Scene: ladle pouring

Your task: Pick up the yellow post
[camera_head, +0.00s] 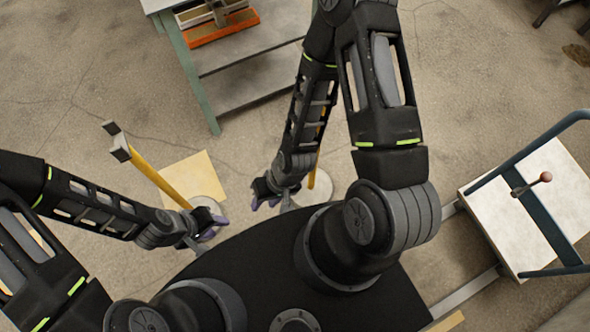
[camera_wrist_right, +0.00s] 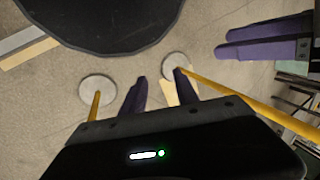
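Two yellow posts stand on round grey bases. The left post (camera_head: 160,180) leans across the head view, with a grey, dark-ended crosspiece at its top; it also shows in the right wrist view (camera_wrist_right: 250,102). The right post (camera_head: 319,140) is mostly hidden behind my right arm; its lower part shows in the wrist view (camera_wrist_right: 95,106). My left gripper (camera_head: 212,228) is open and empty, overlapping the left post's base in the head view but apart from it in the wrist view. My right gripper (camera_head: 262,194) is open, its purple fingers (camera_wrist_right: 160,88) apart, beside the right post.
A pale yellow sheet (camera_head: 205,169) lies on the floor beyond the left post. A shelf table (camera_head: 245,85) stands at the back. A cart (camera_head: 550,195) with a blue handle is at the right.

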